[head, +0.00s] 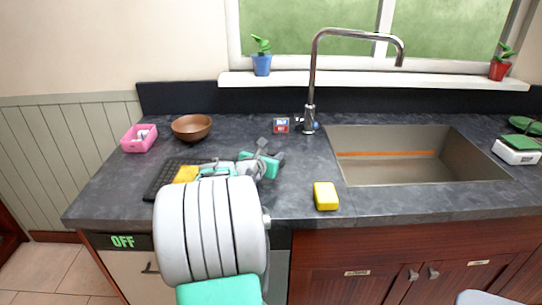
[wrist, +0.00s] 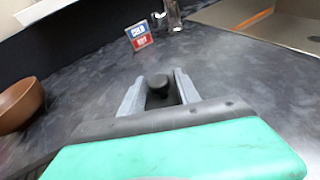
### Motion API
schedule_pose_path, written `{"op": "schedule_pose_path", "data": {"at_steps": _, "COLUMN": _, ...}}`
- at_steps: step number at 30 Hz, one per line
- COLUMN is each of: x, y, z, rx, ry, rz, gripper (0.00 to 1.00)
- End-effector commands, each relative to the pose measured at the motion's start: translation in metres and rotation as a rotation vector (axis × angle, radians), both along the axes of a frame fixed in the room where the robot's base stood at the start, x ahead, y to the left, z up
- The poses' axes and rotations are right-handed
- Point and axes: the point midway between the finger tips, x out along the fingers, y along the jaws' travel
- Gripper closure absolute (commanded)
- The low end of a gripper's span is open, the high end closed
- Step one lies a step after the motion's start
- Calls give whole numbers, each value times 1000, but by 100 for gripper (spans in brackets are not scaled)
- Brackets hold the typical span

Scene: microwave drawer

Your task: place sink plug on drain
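The sink plug (wrist: 158,84) is a small black piece with a round knob, seen between my two grey fingers in the wrist view. My gripper (wrist: 158,90) has its fingers close on either side of it and looks shut on it, over the counter left of the sink. In the head view my gripper (head: 264,149) is small and partly overlapped by my arm, and the plug is hard to make out. The sink (head: 400,168) is a grey rectangular basin at the right. Its drain is not visible in either view.
A chrome faucet (head: 311,90) stands behind the sink's left end, next to a small red-and-blue box (head: 281,125). A brown bowl (head: 192,127) and pink container (head: 139,138) stand left. Counter between gripper and sink is mostly clear.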

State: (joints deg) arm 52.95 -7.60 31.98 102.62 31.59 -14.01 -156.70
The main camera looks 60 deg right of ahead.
Motion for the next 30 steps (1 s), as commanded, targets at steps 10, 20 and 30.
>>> {"op": "schedule_pose_path", "data": {"at_steps": 10, "x": 0, "y": 0, "z": 1, "rx": -1, "ry": 0, "rz": 0, "gripper": 52}}
{"op": "schedule_pose_path", "data": {"at_steps": 20, "x": -3, "y": 57, "z": 22, "rx": -3, "ry": -2, "rz": 6, "gripper": 52}}
{"op": "schedule_pose_path", "data": {"at_steps": 30, "x": -9, "y": 113, "z": 40, "rx": -1, "ry": -1, "rz": 2, "gripper": 52}}
